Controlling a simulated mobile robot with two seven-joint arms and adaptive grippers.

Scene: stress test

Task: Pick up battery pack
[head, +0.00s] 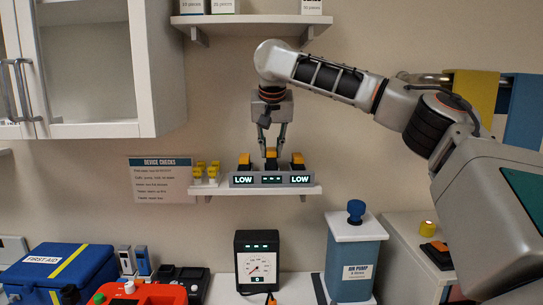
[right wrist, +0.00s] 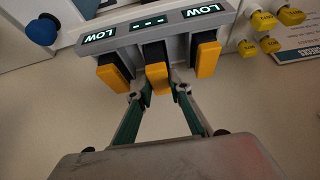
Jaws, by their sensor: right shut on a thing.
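A charger (head: 257,179) stands on the wall shelf, with three orange-and-black battery packs on it. Its displays read LOW at both ends and dashes in the middle. My right gripper (head: 271,150) reaches down from above and is shut on the middle battery pack (right wrist: 157,78), one finger on each side. I cannot tell whether that pack is still seated in its slot. The other packs, the left one (head: 244,161) and the right one (head: 297,160) in the head view, stand close on either side of it. My left gripper is not in view.
Small yellow-capped vials (head: 206,172) stand left of the charger, close to it. Below are a gauge device (head: 257,262), a blue pump box (head: 354,262) and a first aid box (head: 55,270).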

